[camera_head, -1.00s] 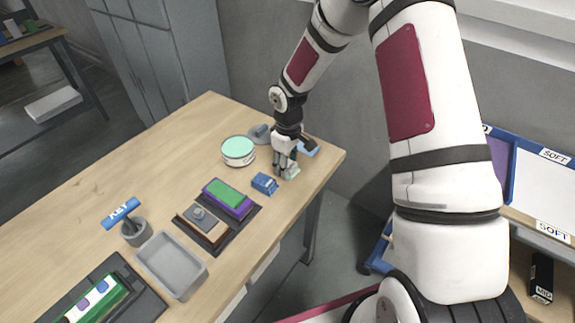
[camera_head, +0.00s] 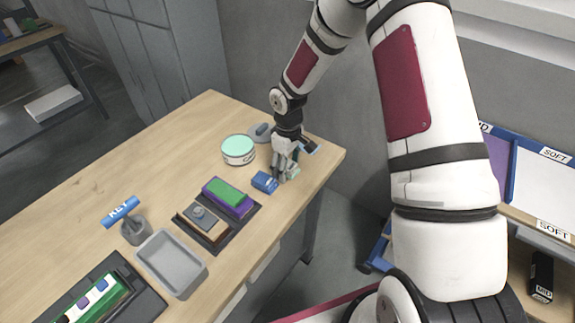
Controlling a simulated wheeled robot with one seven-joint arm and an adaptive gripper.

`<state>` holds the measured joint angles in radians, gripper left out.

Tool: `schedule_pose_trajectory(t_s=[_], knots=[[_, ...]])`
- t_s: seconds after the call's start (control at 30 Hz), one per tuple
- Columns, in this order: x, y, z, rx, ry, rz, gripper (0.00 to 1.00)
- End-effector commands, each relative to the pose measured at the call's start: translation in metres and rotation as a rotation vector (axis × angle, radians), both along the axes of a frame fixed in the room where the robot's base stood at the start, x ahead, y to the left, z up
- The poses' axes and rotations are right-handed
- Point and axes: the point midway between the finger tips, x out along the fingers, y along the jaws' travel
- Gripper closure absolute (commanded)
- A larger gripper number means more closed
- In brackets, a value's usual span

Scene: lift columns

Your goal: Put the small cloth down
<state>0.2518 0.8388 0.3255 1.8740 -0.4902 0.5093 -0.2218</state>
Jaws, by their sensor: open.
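My gripper (camera_head: 284,176) is open and low over the far right end of the wooden table, with its fingers pointing down. A small pale green piece (camera_head: 294,172), which looks like the small cloth, is right beside the fingers and partly hidden by them. I cannot tell whether it touches them or lies fully flat on the table. A small blue block with a white mark (camera_head: 264,183) lies just left of the fingertips.
A round tin with a mint top (camera_head: 238,147) and a grey object (camera_head: 260,132) stand behind. A dark tray (camera_head: 245,217) holds stacked blocks. A grey bin (camera_head: 171,262) is nearer. Bare table (camera_head: 130,170) lies left.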

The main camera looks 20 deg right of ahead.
Motion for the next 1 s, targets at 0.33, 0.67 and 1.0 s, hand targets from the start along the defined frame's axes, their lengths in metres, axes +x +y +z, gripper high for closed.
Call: schedule_pose_trajectory(t_s=[0.33, 0.67, 1.0], knots=[[0.003, -0.001, 0.054, -0.001, -0.008, -0.001, 0.39], [0.002, -0.002, 0.112, -0.001, -0.006, -0.001, 0.39], [-0.012, -0.004, 0.159, -0.037, -0.034, -0.034, 0.39]])
